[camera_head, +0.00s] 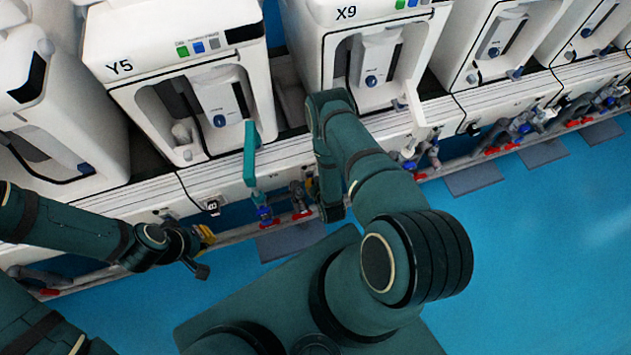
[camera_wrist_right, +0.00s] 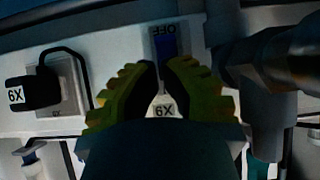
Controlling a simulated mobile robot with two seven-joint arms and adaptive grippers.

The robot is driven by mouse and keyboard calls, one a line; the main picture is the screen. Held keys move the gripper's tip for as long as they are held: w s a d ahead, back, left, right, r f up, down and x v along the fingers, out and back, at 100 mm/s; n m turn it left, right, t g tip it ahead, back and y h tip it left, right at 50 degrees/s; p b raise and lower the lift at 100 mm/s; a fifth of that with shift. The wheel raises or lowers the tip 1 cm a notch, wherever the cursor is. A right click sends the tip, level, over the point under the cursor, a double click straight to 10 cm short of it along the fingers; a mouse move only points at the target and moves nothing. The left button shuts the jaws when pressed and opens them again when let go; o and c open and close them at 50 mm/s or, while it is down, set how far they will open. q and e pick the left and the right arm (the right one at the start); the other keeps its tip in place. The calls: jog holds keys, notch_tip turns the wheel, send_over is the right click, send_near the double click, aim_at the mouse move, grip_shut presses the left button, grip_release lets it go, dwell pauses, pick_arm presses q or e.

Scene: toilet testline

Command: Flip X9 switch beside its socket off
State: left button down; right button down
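The X9 switch (camera_wrist_right: 168,40) is in the right wrist view, a blue rocker with upside-down OFF lettering. An X9 label (camera_wrist_right: 165,110) is below it. The socket (camera_wrist_right: 66,82) is to the left, with a black X9-marked plug (camera_wrist_right: 30,92) in it. My right gripper (camera_wrist_right: 161,64) has its yellow-green fingertips almost together in front of the switch plate, just below the blue part. I see nothing held between them and cannot tell whether they touch the switch.
The X9 unit (camera_head: 325,15) stands behind my right arm, and the Y5 unit (camera_head: 120,68) is to its left. Pipes and valves (camera_head: 300,198) run below the white ledge. A cable (camera_wrist_right: 75,55) loops over the socket. Blue floor (camera_head: 560,240) is clear at the right.

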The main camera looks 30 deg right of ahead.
jog(key=shift+w+d+r, duration=0.15)
jog(key=shift+w+r, duration=0.1)
jog(key=shift+w, duration=0.4)
